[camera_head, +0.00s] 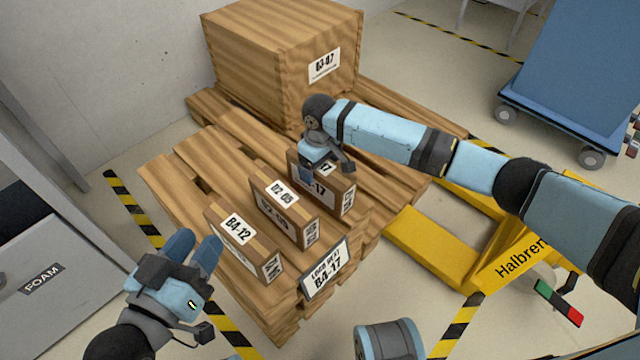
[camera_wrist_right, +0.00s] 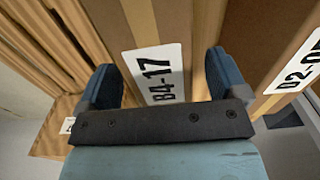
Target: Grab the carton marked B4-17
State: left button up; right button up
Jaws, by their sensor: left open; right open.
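The carton marked B4-17 (camera_head: 347,201) stands on the wooden pallet, the rightmost of three small brown cartons. Its top label reads B4-17 in the right wrist view (camera_wrist_right: 157,75). My right gripper (camera_head: 322,172) is directly above this carton and hides part of its top. Its open blue fingers (camera_wrist_right: 161,77) appear on either side of the label; I cannot tell whether they touch the carton. My left gripper (camera_head: 194,246) is open and empty, to the left of the pallet's front end.
Cartons D2-05 (camera_head: 285,213) and B4-12 (camera_head: 243,245) stand left of it. A sign (camera_head: 326,270) on the pallet's front reads LOAD NEXT B4-17. A large wooden crate (camera_head: 255,65) sits behind. A yellow pallet jack (camera_head: 440,245) is at right, a grey FOAM cabinet (camera_head: 40,290) at left.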

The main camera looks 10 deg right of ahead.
notch_tip(320, 180, down, 2)
jog(key=shift+f, duration=0.15)
jog(key=c, duration=1.5)
jog(key=shift+r, duration=0.25)
